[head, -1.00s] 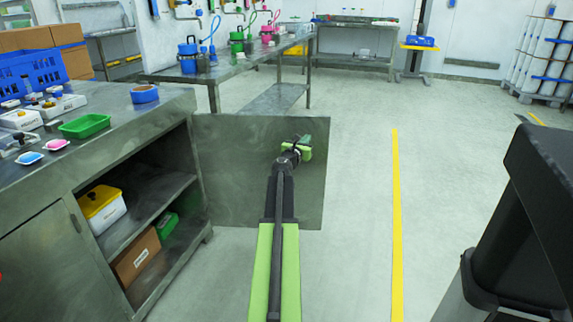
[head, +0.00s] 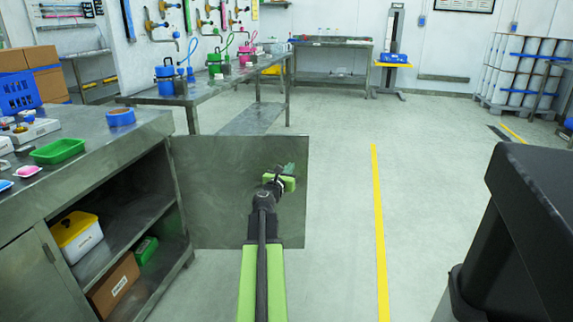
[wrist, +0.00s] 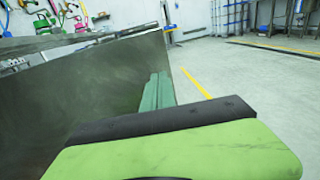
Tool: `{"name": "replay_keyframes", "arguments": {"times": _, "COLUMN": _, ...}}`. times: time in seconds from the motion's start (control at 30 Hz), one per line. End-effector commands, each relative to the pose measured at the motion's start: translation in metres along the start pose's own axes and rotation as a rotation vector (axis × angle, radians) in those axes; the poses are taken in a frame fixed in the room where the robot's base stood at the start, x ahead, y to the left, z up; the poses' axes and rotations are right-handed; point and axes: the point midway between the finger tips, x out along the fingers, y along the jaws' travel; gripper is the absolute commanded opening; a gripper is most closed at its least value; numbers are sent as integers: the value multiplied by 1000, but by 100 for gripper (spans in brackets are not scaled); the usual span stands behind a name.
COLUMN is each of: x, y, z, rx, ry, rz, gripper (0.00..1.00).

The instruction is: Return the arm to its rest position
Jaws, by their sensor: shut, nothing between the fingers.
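My gripper (head: 286,170) is at the end of my outstretched green and black arm, in front of the open steel cabinet door (head: 220,200) in the head view. It is shut and holds nothing. In the wrist view the green finger part (wrist: 158,92) shows beside the grey door panel (wrist: 95,90), which fills the left side. I cannot tell whether the gripper touches the door.
The steel workbench (head: 110,150) with an open cupboard stands on the left. A white box with a yellow lid (head: 78,237) and a cardboard box (head: 113,287) sit inside. A black container (head: 520,230) is at the right. The floor around the yellow line (head: 379,230) is clear.

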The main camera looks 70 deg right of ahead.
Motion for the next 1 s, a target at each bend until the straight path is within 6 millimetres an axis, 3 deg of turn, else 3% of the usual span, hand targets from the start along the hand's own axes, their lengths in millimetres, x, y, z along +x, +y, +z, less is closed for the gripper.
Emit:
{"name": "replay_keyframes", "arguments": {"times": 0.03, "x": -15, "y": -6, "z": 0, "rx": 0, "ry": 0, "rz": 0, "gripper": 0}}
{"name": "replay_keyframes", "arguments": {"times": 0.2, "x": -38, "y": -15, "z": 0, "rx": 0, "ry": 0, "rz": 0, "gripper": 0}}
{"name": "replay_keyframes", "arguments": {"times": 0.67, "x": -44, "y": -17, "z": 0, "rx": 0, "ry": 0, "rz": 0, "gripper": 0}}
{"name": "replay_keyframes", "arguments": {"times": 0.77, "x": -52, "y": 10, "z": 22, "rx": 0, "ry": 0, "rz": 36, "gripper": 0}}
{"name": "replay_keyframes", "arguments": {"times": 0.87, "x": -75, "y": 69, "z": 59, "rx": 0, "ry": 0, "rz": 117, "gripper": 0}}
{"name": "replay_keyframes", "arguments": {"times": 1.0, "x": -129, "y": 170, "z": 116, "rx": 3, "ry": 2, "rz": 261, "gripper": 0}}
